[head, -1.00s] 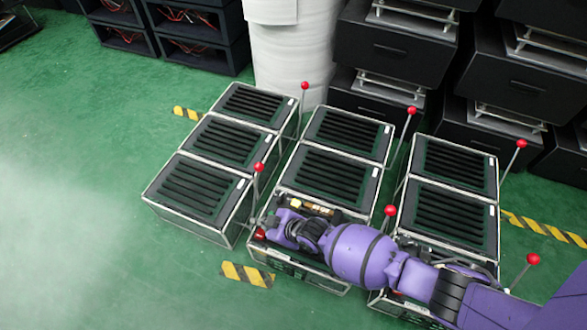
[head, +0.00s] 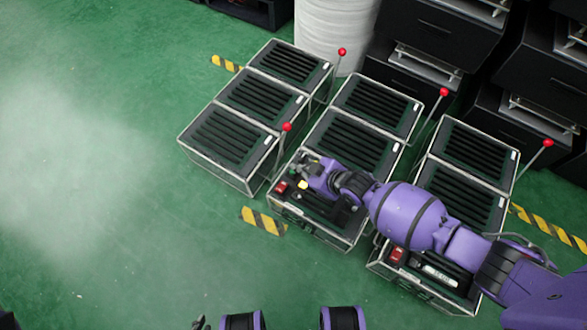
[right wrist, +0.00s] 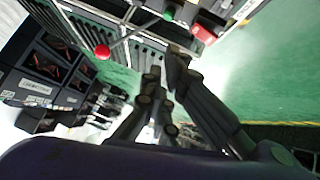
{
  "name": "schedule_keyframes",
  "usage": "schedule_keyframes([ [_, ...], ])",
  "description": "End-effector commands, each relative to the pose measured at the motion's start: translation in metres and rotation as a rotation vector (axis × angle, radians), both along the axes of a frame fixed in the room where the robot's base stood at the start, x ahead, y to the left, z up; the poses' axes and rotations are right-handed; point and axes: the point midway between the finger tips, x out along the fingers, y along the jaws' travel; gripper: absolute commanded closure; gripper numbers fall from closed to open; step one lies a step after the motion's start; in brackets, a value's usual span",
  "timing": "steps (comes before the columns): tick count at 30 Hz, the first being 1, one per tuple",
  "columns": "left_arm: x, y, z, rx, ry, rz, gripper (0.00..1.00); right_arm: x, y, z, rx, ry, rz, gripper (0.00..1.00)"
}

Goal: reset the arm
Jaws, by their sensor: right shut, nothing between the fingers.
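My right gripper (head: 308,168) is shut and empty over the front of the middle row of boxes, low beside a red switch (head: 281,187). A lever with a red knob (head: 286,127) stands upright just left of and behind it. In the right wrist view, the closed fingers (right wrist: 175,70) point toward a box front. A red-knobbed lever (right wrist: 102,52) with a green collar at its base (right wrist: 168,14) lies to their left, apart from them. A red switch (right wrist: 203,33) is on the right. My left gripper is not clearly in view.
More red-knobbed levers stand behind (head: 342,51), at the centre (head: 443,91) and at the right (head: 548,142). A white wrapped column (head: 335,30) and black cabinets (head: 425,40) stand at the back. Green floor (head: 100,250) is clear at left.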

Motion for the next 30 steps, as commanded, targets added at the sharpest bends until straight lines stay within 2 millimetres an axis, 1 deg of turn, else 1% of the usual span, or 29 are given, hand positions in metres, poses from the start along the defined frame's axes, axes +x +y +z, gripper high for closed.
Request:
schedule_keyframes([
  [1,0.0,0.0,0.003,0.0,-0.002,0.0,1.0,-0.002,-0.004,0.005,-0.001,0.0,0.001,1.0],
  [4,0.0,0.0,0.004,0.001,-0.003,0.0,1.0,-0.005,-0.008,0.008,0.001,0.002,-0.001,1.0],
  [14,-0.002,0.001,0.003,0.001,0.003,0.001,1.0,-0.006,-0.01,0.007,0.006,0.012,-0.012,1.0],
  [15,-0.002,0.001,0.003,0.001,0.003,0.001,1.0,-0.006,-0.008,0.01,0.008,0.011,-0.012,1.0],
  [17,-0.002,0.001,0.003,0.001,0.003,0.001,1.0,0.0,-0.001,0.022,0.02,-0.008,-0.012,1.0],
  [19,-0.002,0.0,0.003,0.001,0.002,0.003,1.0,0.004,0.013,0.039,0.049,-0.03,-0.015,1.0],
  [20,-0.003,0.0,0.003,0.0,0.002,0.004,1.0,0.0,0.022,0.047,0.07,-0.036,-0.021,1.0],
  [21,-0.003,0.0,0.003,0.0,0.003,0.005,1.0,-0.012,0.031,0.053,0.103,-0.032,-0.04,1.0],
  [23,-0.002,0.0,0.003,-0.001,0.002,0.006,1.0,-0.03,0.039,0.058,0.142,-0.023,-0.07,1.0],
  [24,-0.002,0.0,0.003,-0.001,0.002,0.006,1.0,-0.042,0.041,0.061,0.163,-0.016,-0.092,1.0],
  [26,-0.002,0.0,0.004,-0.002,0.001,0.007,1.0,-0.061,0.043,0.065,0.194,-0.003,-0.13,1.0],
  [27,-0.002,0.0,0.004,-0.002,0.001,0.007,1.0,-0.074,0.042,0.067,0.212,0.007,-0.159,1.0],
  [29,-0.002,-0.001,0.004,-0.002,0.001,0.007,1.0,-0.095,0.038,0.069,0.239,0.025,-0.211,1.0],
  [30,-0.002,-0.001,0.004,-0.002,0.001,0.008,1.0,-0.111,0.033,0.071,0.254,0.037,-0.25,1.0],
])
